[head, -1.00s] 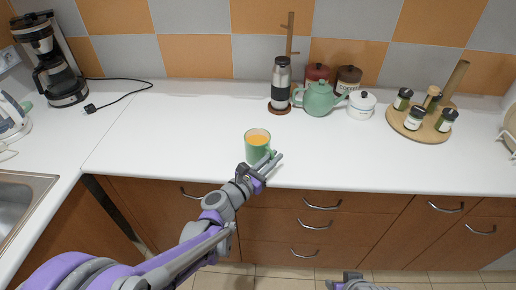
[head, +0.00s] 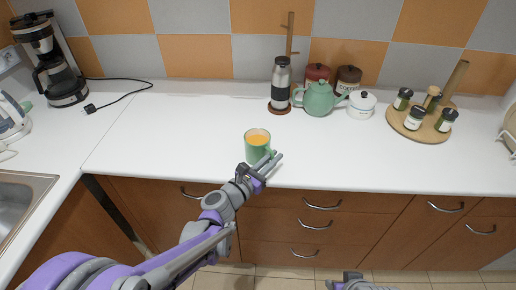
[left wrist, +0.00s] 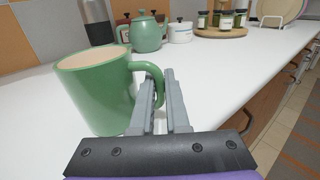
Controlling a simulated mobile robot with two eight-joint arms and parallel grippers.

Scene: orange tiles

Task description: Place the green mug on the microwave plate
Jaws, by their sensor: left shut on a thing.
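The green mug (head: 256,150) stands upright near the front edge of the white counter, with an orange-yellow content visible inside its rim in the head view. My left gripper (head: 271,162) is at the handle on the mug's right side. In the left wrist view the mug (left wrist: 98,92) fills the left, and the fingers of my left gripper (left wrist: 160,98) are shut on its handle. My right gripper (head: 352,280) shows only partly at the bottom edge, and its fingers are unclear. No microwave or microwave plate is in view.
Behind the mug stand a green teapot (head: 319,98), a grinder-like jar (head: 281,84) and a white sugar pot (head: 361,105). A round wooden board (head: 420,128) holds several spice jars. A coffee maker (head: 52,62) and sink (head: 18,204) are left. Counter left of the mug is clear.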

